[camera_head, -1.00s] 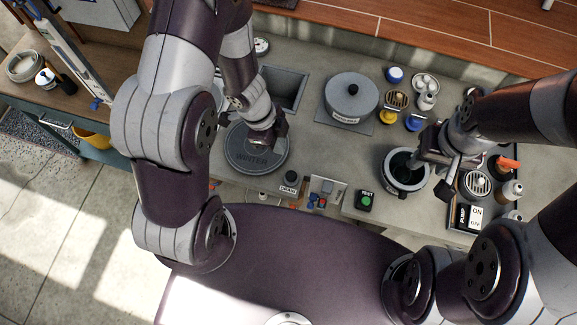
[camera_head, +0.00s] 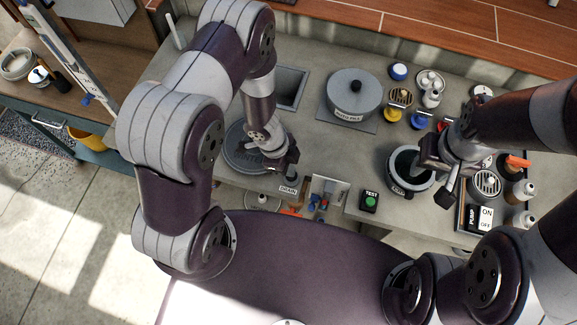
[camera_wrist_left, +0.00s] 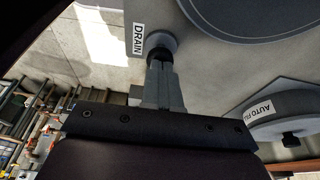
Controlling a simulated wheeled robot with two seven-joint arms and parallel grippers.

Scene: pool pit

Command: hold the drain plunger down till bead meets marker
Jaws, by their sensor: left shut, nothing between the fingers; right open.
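The drain plunger (camera_wrist_left: 159,54) is a black knob on a round grey base beside a white DRAIN label (camera_wrist_left: 138,40). My left gripper (camera_wrist_left: 160,64) is shut and empty, its fingertips at the knob in the left wrist view. They look to be touching it, but I cannot tell how far it is pressed. In the head view my left gripper (camera_head: 287,170) covers most of the knob, just behind the DRAIN label (camera_head: 288,189). My right gripper (camera_head: 423,167) is open by the rim of a round pot (camera_head: 393,184).
A round WINTER lid (camera_head: 236,160) lies left of the plunger, and a grey lidded pot (camera_head: 352,92) stands behind. A green TEST button (camera_head: 369,201) and a PUMP switch (camera_head: 485,219) are on the right. A tall white frame (camera_head: 65,50) stands at the far left.

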